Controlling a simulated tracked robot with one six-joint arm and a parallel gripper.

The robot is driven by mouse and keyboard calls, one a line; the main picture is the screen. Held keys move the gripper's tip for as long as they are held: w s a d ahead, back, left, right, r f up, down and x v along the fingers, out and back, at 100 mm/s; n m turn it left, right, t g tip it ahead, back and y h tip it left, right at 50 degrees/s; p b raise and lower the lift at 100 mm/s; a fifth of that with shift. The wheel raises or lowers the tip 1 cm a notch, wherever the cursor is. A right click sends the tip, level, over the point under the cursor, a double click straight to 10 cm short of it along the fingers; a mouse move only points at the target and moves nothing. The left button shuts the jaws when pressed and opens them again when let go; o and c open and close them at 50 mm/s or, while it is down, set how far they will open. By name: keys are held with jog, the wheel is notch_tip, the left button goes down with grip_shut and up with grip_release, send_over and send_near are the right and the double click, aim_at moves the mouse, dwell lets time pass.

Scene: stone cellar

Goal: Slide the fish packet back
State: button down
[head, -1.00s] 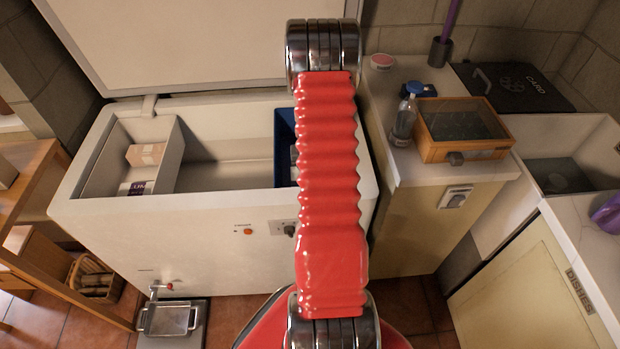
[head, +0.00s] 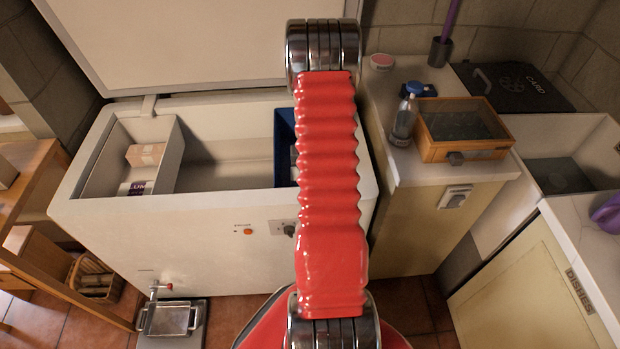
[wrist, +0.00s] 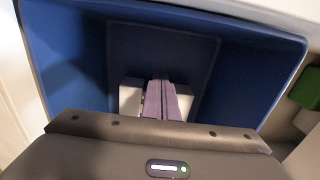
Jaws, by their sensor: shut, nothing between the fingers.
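My gripper (wrist: 161,84) shows in the wrist view as two mauve fingers pressed together, with nothing between them. It reaches down into a deep blue bin (wrist: 62,70). A pale block (wrist: 130,98), perhaps the fish packet, lies behind the fingers and shows on both sides of them. I cannot read any label on it or tell whether the fingers touch it. In the head view the blue bin (head: 284,135) sits at the right end of the open chest freezer (head: 150,235). My red arm hides most of the bin and all of my gripper there.
The freezer's left compartment holds a cardboard-coloured box (head: 145,155) and a white tub (head: 138,188). The freezer's middle is empty. The raised lid (head: 190,40) stands behind. A counter to the right carries a bottle (head: 404,120) and a wooden glass-topped case (head: 462,130).

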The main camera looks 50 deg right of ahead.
jog(key=shift+f, duration=0.2)
dwell(0.4)
jog(key=shift+f, duration=2.7)
jog(key=shift+w+d, duration=0.1)
jog(key=shift+d, duration=0.05)
jog(key=shift+w+d, duration=1.75)
jog(key=shift+d, duration=0.2)
jog(key=shift+w+d, duration=1.7)
jog(key=shift+d, duration=0.25)
jog(key=shift+w+d, duration=1.75)
jog(key=shift+d, duration=0.2)
jog(key=shift+s+a, duration=0.1)
jog(key=shift+s+a, duration=0.6)
jog(key=shift+a, duration=0.05)
